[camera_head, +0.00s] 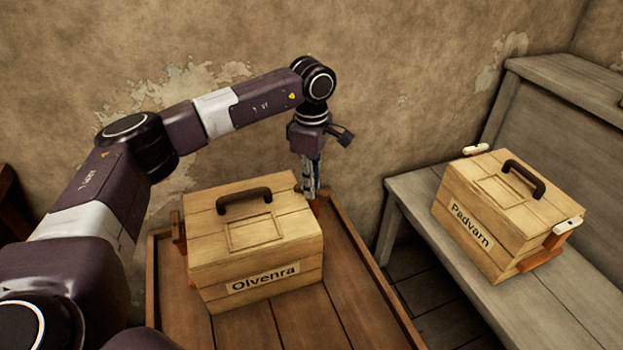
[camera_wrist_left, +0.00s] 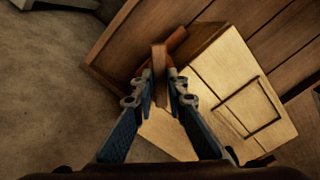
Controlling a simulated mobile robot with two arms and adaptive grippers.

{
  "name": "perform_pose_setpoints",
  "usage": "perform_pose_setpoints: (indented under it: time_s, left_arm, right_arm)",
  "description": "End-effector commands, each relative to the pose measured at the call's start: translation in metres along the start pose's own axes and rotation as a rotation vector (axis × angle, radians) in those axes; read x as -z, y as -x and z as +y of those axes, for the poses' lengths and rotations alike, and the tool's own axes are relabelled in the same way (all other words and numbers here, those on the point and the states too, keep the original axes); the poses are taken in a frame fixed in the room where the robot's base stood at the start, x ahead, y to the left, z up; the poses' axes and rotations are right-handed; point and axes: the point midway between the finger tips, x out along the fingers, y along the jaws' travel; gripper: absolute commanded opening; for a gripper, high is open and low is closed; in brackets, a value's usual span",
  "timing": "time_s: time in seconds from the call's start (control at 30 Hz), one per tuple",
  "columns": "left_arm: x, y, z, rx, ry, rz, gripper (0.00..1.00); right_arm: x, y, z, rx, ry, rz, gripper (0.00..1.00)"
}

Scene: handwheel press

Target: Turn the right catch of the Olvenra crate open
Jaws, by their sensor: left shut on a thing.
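The wooden Olvenra crate (camera_head: 258,258) stands on a brown slatted table, its lid down and its dark handle (camera_head: 244,200) on top. Its left catch (camera_head: 178,232) is a brown piece on the left side. My left gripper (camera_head: 311,190) points down at the crate's right side. In the left wrist view its blue fingers close on the brown right catch (camera_wrist_left: 158,62), which stands up between the fingertips. The crate's lid (camera_wrist_left: 228,98) lies to the right there. In the head view the gripper mostly hides this catch. My right gripper is out of view.
A second crate, labelled Padvarn (camera_head: 480,222), stands on a grey bench (camera_head: 425,200) at the right; its catches have pale ends. The table has a raised rim (camera_head: 365,255). A bare wall (camera_head: 400,80) is behind. A floor gap separates table and bench.

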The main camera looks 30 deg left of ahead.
Motion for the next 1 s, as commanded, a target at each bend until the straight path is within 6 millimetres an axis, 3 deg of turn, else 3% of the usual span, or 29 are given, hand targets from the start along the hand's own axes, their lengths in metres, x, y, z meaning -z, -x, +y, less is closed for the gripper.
perform_pose_setpoints:
  time_s: [0.4, 1.0]
  left_arm:
    - [-0.001, 0.002, 0.001, -0.003, -0.394, -0.001, 0.00]
    - [-0.001, 0.001, 0.001, -0.003, -0.794, 0.000, 0.00]
  right_arm:
    - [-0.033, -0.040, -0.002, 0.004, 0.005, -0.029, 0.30]
    - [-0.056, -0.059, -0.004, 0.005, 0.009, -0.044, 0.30]
